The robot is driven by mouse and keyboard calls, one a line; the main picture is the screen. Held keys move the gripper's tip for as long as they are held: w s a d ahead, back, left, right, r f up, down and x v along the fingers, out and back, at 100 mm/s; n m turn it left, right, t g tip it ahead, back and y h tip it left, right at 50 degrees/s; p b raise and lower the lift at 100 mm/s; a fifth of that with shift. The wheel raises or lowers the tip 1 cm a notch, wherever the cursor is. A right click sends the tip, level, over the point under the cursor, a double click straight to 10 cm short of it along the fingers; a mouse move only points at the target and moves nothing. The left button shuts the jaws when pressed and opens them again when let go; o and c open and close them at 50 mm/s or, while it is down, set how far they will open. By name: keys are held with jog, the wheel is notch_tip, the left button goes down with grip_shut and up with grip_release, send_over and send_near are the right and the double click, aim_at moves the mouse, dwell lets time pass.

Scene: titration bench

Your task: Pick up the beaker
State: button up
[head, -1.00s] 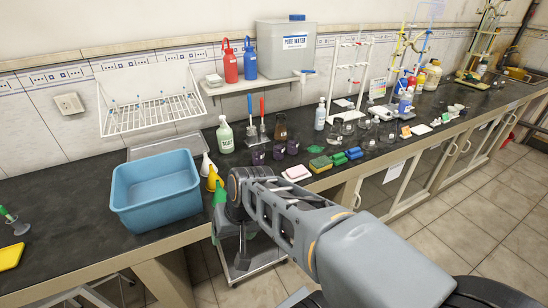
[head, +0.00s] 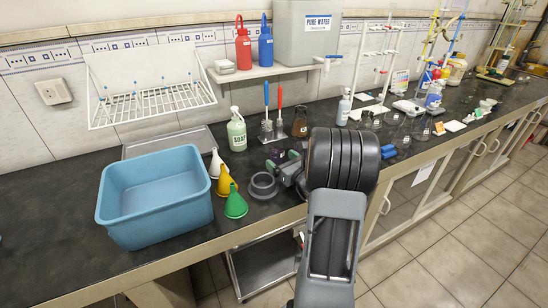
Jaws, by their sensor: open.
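Several small clear glass vessels (head: 400,132) stand on the dark bench right of my arm. They are too small to tell which is the beaker. Dark purple cups are largely hidden behind my arm. My gripper (head: 284,174) is only partly visible beside my black wrist, low over the front of the bench, right of the green funnel (head: 235,203). It is open, with nothing visible held in it. Its fingers are hard to make out. The clear vessels are apart from it, farther right and back.
A blue basin (head: 155,195) fills the left of the bench. A yellow funnel (head: 226,181), a soap bottle (head: 237,133) and a dark brown flask (head: 300,122) stand nearby. A shelf holds a water tank (head: 308,32). My arm hides the bench centre. A cart (head: 265,265) stands below the front edge.

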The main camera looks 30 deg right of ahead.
aim_at(273, 147)
jog(key=shift+d+f+m+h, duration=0.25)
jog(key=shift+d+m+h, duration=0.25)
jog(key=shift+d, duration=0.2)
jog(key=shift+w+d, duration=0.1)
jog(key=shift+w, duration=0.1)
jog(key=shift+w+d+p, duration=0.2)
jog(key=shift+w, duration=1.55)
jog(key=shift+w+d+p, duration=0.15)
jog(key=shift+w, duration=1.55)
jog(key=c, duration=1)
